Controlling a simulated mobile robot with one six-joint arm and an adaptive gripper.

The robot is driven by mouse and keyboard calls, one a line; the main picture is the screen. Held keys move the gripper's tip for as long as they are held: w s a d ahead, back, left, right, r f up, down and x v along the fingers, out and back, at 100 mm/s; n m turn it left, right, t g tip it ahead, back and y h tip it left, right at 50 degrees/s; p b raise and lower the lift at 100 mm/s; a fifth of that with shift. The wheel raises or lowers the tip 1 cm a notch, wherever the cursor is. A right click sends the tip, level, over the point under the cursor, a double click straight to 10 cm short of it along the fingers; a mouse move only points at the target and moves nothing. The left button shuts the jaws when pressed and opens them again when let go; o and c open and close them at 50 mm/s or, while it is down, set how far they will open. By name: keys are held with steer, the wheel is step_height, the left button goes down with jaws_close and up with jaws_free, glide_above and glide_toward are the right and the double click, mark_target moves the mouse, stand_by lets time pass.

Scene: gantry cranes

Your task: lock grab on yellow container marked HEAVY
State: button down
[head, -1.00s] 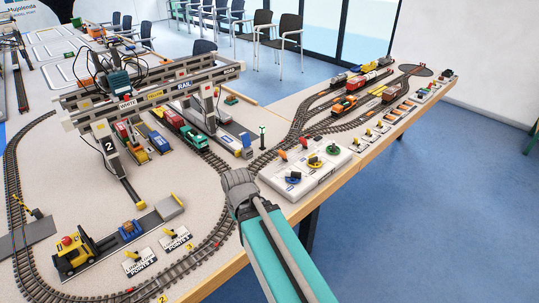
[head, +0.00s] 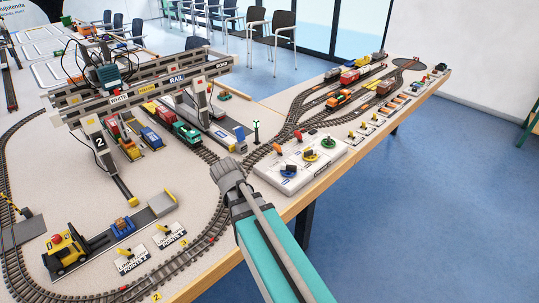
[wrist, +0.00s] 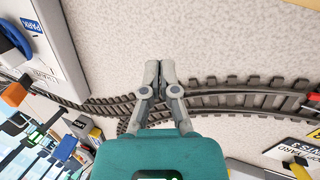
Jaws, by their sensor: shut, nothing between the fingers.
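My gripper (head: 228,172) is shut and empty, above the track loop left of the white control box. In the wrist view my gripper (wrist: 153,72) has its fingertips together over pale tabletop beside the track. The grey gantry crane (head: 180,83) stands over the layout, with a dark teal trolley (head: 106,76) on top. Beneath it are small loads, including a yellowish one (head: 131,149) and a blue one (head: 151,138). No HEAVY marking can be read in these views, and I cannot make out the grab or its lock.
A yellow forklift (head: 62,252) and two points levers (head: 130,258) are at the front left. A short green-lit signal (head: 256,132) stands close to my gripper. Trains fill the far right tracks.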

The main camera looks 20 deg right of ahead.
mark_target(276, 150)
steer(key=w+d+n+h+b, duration=0.1)
steer(key=w+n, duration=0.1)
steer(key=w+d+n+t+h, duration=0.1)
steer(key=w+n+h, duration=0.1)
steer(key=w, duration=0.1)
steer(key=w+d+n+h+b, duration=0.1)
steer(key=w+d+n, duration=0.1)
steer(key=shift+w+r+n+b, duration=0.15)
steer(key=shift+w+n+b, duration=0.05)
steer(key=shift+n+b, duration=0.2)
steer(key=w+r+n+h+b, duration=0.1)
steer(key=w+n, duration=0.1)
steer(key=w+d+r+n+t+h, duration=0.1)
steer(key=w+n+h, duration=0.1)
steer(key=n, duration=0.1)
steer(key=w+r+n+t+h+b, duration=0.1)
steer(key=w+n, duration=0.1)
steer(key=w, duration=0.1)
steer(key=shift+d+n+b, duration=0.25)
steer(key=shift+n+b, duration=0.1)
steer(key=shift+n, duration=0.05)
steer(key=shift+w+r+n+t+h, duration=0.5)
steer(key=shift+w+r+n+h, duration=0.1)
steer(key=shift+n, duration=0.2)
